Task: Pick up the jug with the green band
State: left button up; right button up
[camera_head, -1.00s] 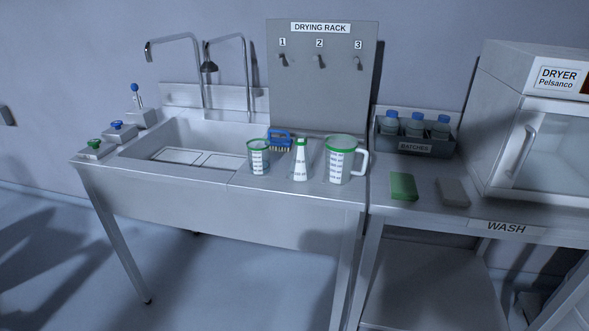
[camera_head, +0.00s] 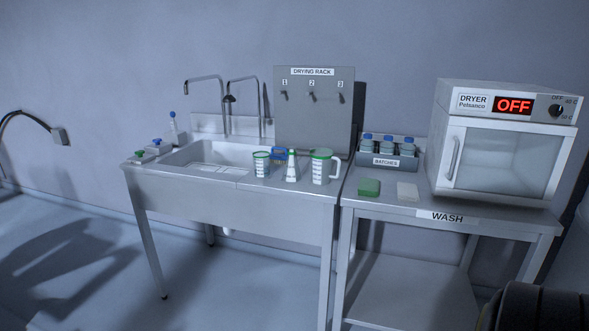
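The jug with the green band (camera_head: 321,168) is white with dark markings and a handle on its right side. It stands upright on the steel sink counter (camera_head: 240,185), near its right end. A conical flask with a green band (camera_head: 292,168) stands just left of it, and a beaker with a green band (camera_head: 261,165) stands left of the flask. Neither of my grippers is in view.
The sink basin (camera_head: 205,155) with taps is to the left, and the drying rack panel (camera_head: 313,120) rises behind the vessels. The wash table (camera_head: 400,208) on the right holds a green sponge (camera_head: 369,187), a pale block (camera_head: 407,191), the batches crate (camera_head: 388,160) and the dryer (camera_head: 500,150).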

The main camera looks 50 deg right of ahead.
aim_at(321, 160)
jog(key=u, duration=0.1)
jog(key=i, duration=1.55)
jog(key=z, duration=1.2)
jog(key=i, duration=1.05)
jog(key=z, duration=1.05)
